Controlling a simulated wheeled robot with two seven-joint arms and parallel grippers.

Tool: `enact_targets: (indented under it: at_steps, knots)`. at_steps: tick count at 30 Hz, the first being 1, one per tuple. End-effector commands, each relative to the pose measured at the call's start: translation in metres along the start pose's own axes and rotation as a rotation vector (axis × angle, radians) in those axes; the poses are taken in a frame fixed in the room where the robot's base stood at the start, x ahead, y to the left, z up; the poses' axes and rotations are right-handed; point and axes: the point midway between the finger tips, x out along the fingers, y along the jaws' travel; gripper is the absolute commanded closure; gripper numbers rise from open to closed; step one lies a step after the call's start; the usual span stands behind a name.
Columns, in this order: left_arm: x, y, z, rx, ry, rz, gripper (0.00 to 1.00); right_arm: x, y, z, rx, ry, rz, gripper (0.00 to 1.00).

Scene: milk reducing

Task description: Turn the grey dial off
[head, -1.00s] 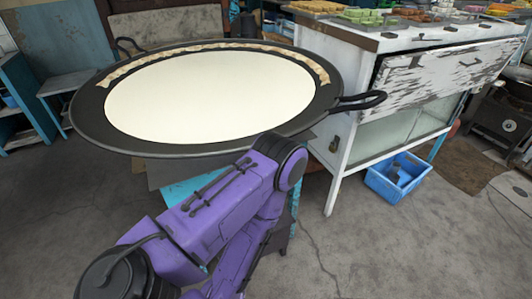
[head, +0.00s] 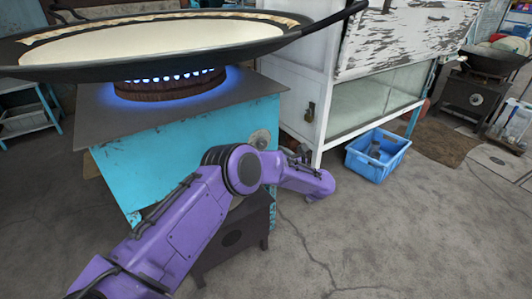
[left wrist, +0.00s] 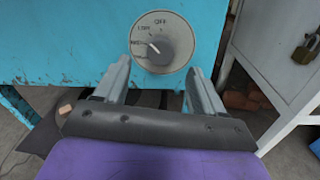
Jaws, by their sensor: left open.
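The grey dial (left wrist: 162,42) is on the blue front of the stove in the left wrist view. Its plate reads OFF at the top and LOW to the upper left, and its white pointer mark aims to the left. In the head view the dial (head: 261,138) sits at the right of the stove front, just above my purple arm. My left gripper (left wrist: 160,72) is open, with one finger on each side below the dial and nothing between them. I cannot tell whether it touches the dial. My right gripper is in neither view.
The blue stove (head: 165,150) has a lit blue flame (head: 215,78) under a wide black pan (head: 255,45) holding white liquid. A white cabinet (head: 300,95) stands at the right. A blue crate (head: 378,155) is on the floor. The concrete floor in front is clear.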

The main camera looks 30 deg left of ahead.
Motion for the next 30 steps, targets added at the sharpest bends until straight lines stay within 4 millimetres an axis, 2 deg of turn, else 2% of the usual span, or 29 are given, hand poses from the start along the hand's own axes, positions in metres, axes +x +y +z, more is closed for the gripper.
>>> enact_targets:
  at_steps: [3,9,18,23,24,30]
  knots:
    - [0.026,0.000,-0.002,0.001,0.000,0.001,0.30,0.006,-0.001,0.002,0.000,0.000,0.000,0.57]
    - [0.052,-0.001,-0.002,0.005,-0.001,-0.002,0.30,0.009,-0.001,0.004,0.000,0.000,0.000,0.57]
    - [0.056,-0.001,-0.001,0.006,-0.002,-0.004,0.30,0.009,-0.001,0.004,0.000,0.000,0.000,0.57]
    - [0.056,-0.001,-0.001,0.007,-0.002,-0.004,0.82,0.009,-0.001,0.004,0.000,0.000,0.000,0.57]
    - [0.056,-0.001,-0.001,0.007,-0.002,-0.004,0.87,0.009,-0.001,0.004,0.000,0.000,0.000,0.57]
    - [0.056,-0.001,-0.001,0.017,-0.003,-0.004,0.86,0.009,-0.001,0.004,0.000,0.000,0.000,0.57]
